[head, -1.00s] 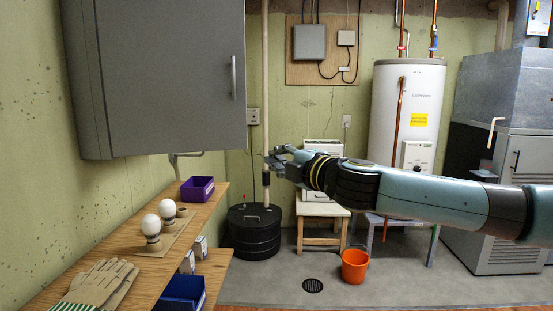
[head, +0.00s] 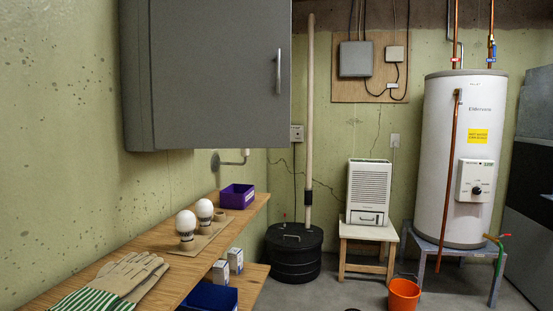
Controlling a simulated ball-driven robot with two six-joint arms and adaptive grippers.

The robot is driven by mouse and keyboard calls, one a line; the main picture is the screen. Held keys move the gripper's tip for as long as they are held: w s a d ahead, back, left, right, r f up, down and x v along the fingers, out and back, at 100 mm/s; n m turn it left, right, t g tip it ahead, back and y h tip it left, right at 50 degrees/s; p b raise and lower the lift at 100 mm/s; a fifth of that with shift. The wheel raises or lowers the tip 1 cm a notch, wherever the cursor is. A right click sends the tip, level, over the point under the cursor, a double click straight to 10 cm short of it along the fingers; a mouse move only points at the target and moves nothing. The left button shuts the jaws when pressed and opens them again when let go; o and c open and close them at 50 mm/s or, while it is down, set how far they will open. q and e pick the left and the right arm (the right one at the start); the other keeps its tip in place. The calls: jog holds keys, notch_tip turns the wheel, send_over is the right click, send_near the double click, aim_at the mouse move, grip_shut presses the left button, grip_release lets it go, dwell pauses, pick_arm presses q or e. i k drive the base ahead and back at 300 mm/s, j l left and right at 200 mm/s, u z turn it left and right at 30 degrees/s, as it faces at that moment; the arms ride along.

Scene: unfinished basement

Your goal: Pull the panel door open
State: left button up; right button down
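The grey panel door (head: 215,80) is the front of a wall cabinet at the upper left in the head view. The door looks shut. Its upright metal handle (head: 279,70) sits near the door's right edge. Nothing touches the handle. Neither of my grippers shows in the head view now.
A wooden shelf (head: 105,278) below the cabinet holds gloves (head: 125,278), two white bulbs (head: 186,223) and a purple bin (head: 237,197). A black sump lid (head: 294,252), a pole (head: 309,130), a stool with a dehumidifier (head: 369,190), a water heater (head: 450,150) and an orange bucket (head: 403,296) stand beyond.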

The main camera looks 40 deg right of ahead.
aim_at(221, 70)
jog(key=i+l+u, duration=0.15)
jog(key=l+u, duration=0.25)
jog(key=l, duration=0.2)
jog(key=i+l+u, duration=0.1)
jog(key=l+u, duration=0.3)
jog(key=l, duration=0.25)
jog(key=l+u, duration=0.35)
jog(key=l, duration=0.3)
jog(key=k+l+u, duration=0.1)
jog(key=l+u, duration=0.3)
jog(key=l, duration=0.25)
jog(key=k+l+u, duration=0.2)
jog(key=l+u, duration=0.2)
jog(key=l, duration=0.2)
